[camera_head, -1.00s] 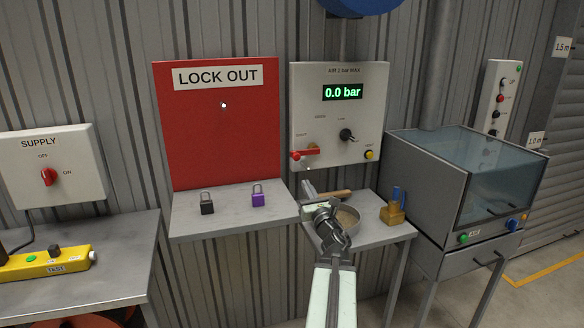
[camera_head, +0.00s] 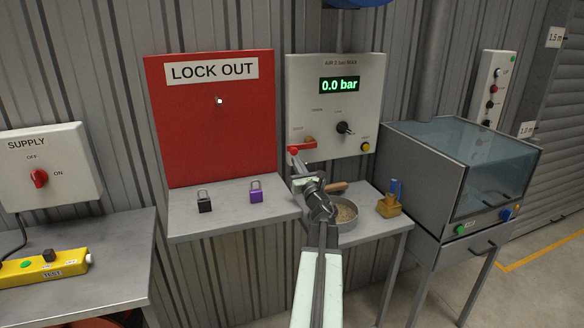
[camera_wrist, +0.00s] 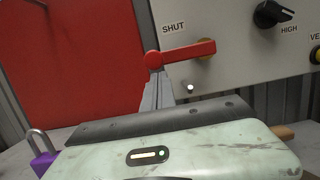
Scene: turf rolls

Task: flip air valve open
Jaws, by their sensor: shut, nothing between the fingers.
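The air valve's red lever (camera_head: 304,144) is on the lower left of the grey air panel (camera_head: 358,88), whose display reads 0.0 bar. In the wrist view the lever (camera_wrist: 188,52) lies nearly level, its round red end at the left, below the word SHUT. My gripper (camera_head: 295,162) is raised just below that round end. In the wrist view the fingers of my gripper (camera_wrist: 159,85) are shut and empty, pointing up at the round end from beneath. The fingertips overlap its lower edge in view, and I cannot tell whether they touch it.
A red LOCK OUT board (camera_head: 212,120) stands left of the panel, above a shelf with a black padlock (camera_head: 204,204) and a purple padlock (camera_head: 255,191). A round bowl (camera_head: 345,212) and a brass-coloured piece (camera_head: 389,206) sit on the right shelf. A glass-topped cabinet (camera_head: 455,180) stands further right.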

